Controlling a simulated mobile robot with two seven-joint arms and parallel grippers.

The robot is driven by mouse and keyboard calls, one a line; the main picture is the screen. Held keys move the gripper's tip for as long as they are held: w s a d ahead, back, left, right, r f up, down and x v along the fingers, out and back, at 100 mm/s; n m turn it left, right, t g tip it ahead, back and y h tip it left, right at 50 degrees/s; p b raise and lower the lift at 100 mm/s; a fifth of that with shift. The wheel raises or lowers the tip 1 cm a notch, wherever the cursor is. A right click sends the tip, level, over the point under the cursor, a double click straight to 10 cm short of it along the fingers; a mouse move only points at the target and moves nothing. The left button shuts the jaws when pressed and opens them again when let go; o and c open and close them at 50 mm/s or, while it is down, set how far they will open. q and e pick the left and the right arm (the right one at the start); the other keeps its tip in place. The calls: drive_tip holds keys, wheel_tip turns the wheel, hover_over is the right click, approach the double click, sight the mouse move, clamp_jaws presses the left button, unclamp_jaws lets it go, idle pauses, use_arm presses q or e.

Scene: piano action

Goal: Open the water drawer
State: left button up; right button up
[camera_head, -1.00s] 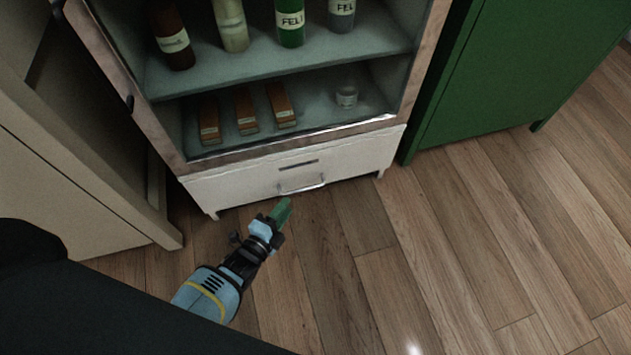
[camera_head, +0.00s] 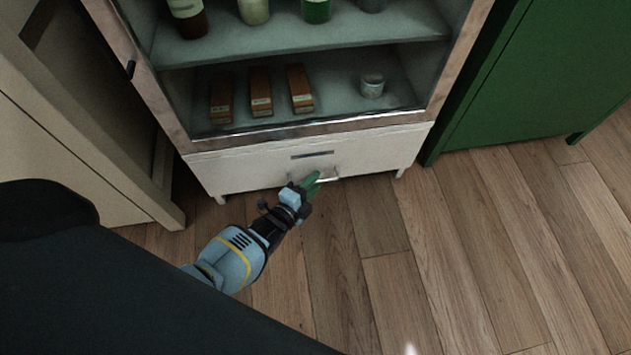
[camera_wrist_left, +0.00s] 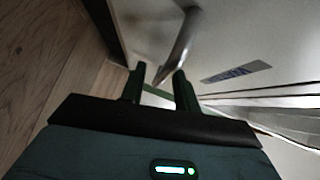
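The white drawer (camera_head: 245,170) is at the bottom of a glass-fronted cabinet and looks shut. Its front has a dark label strip (camera_head: 312,154) and a silver bar handle (camera_head: 328,179). My left gripper (camera_head: 312,181) is at the handle and hides its left part. In the left wrist view, the two dark fingers (camera_wrist_left: 160,70) are apart. The metal handle (camera_wrist_left: 180,45) runs down toward the gap between their tips. I cannot tell whether they touch it. The label strip also shows there (camera_wrist_left: 236,72). My right gripper is in neither view.
Above the drawer, the cabinet shelves hold several bottles (camera_head: 317,10), orange-brown boxes (camera_head: 260,92) and a small jar (camera_head: 372,85). A green cabinet (camera_head: 540,80) stands to the right and a beige one (camera_head: 70,160) to the left. The wooden floor (camera_head: 450,260) in front is clear.

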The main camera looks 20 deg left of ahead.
use_arm(q)
drive_tip(key=shift+w+d, duration=0.15)
drive_tip(key=shift+w, duration=0.45)
clamp_jaws()
